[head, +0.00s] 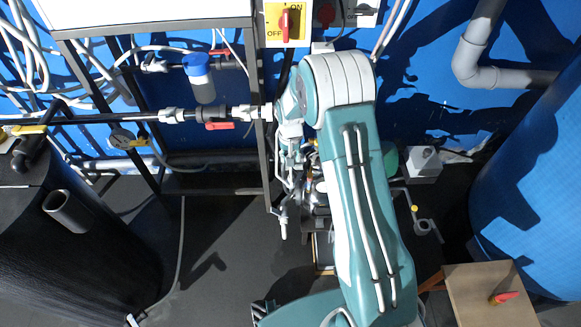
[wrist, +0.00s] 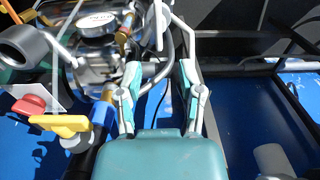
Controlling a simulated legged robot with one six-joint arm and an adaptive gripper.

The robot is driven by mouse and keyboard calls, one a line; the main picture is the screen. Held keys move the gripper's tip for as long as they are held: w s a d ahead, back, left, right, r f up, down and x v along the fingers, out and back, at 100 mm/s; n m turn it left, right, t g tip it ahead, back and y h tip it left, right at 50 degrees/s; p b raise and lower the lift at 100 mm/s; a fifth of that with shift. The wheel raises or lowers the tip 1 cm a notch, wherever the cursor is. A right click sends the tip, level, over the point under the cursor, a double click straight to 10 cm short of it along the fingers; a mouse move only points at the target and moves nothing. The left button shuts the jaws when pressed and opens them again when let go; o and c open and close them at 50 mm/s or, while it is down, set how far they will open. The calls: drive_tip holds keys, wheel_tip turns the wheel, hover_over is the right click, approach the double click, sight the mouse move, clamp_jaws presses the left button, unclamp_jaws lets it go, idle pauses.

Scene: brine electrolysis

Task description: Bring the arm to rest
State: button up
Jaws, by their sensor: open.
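My arm (head: 368,200) rises from the bottom of the head view to a bent elbow near the top. Its wrist part folds to the left, close to the metal frame and the pipe. My gripper (wrist: 160,82) shows in the wrist view with its two teal and grey fingers spread apart and nothing between them. A grey cable and a frame post show behind the gap. A shiny metal pump-like unit (wrist: 98,58) lies to the left of the fingers. In the head view I cannot clearly make out the fingers among the fittings.
A red ON/OFF switch (head: 285,25) on a yellow plate is on the blue wall above the elbow. A black tank (head: 70,250) stands left, a blue tank (head: 535,170) right. Open dark floor (head: 225,255) lies left of my arm.

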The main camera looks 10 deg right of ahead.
drive_tip(key=shift+r, duration=1.2)
drive_tip(key=s+r+t, duration=0.1)
drive_tip(key=s+r, duration=0.5)
drive_tip(key=r, duration=0.5)
drive_tip(key=s+r+t, duration=0.2)
drive_tip(key=s+r, duration=0.3)
drive_tip(key=r, duration=0.7)
drive_tip(key=s+r+n+t, duration=0.1)
drive_tip(key=s+r, duration=0.2)
drive_tip(key=s, duration=0.7)
drive_tip(key=s+r+n+t, duration=0.1)
drive_tip(key=s+r, duration=0.3)
drive_tip(key=s, duration=0.6)
drive_tip(key=shift+s+d+r+t, duration=0.2)
drive_tip(key=shift+d+t, duration=0.1)
drive_tip(key=shift+d, duration=0.05)
